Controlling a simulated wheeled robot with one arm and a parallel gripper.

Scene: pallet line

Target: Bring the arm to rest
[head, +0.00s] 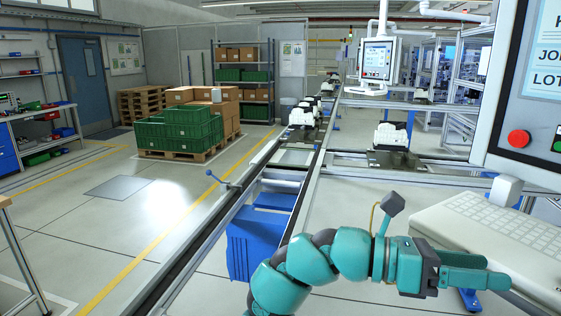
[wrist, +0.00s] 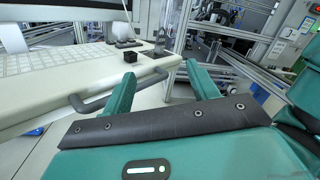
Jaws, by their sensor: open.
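My arm shows teal at the lower middle of the head view, stretched out to the right over the line's edge. My gripper (head: 490,270) is at its end, beside the light keyboard console (head: 490,236). In the wrist view the two teal fingers of my gripper (wrist: 160,88) stand apart with nothing between them. The console's pale front edge and its grey handle (wrist: 105,101) show just beyond and beside the left finger; I cannot tell whether they touch.
A control panel with a red button (head: 518,138) stands close at the right. Conveyor rails (head: 318,178) run ahead, carrying pallets with white parts (head: 391,137). A blue bin (head: 250,245) hangs by the rail.

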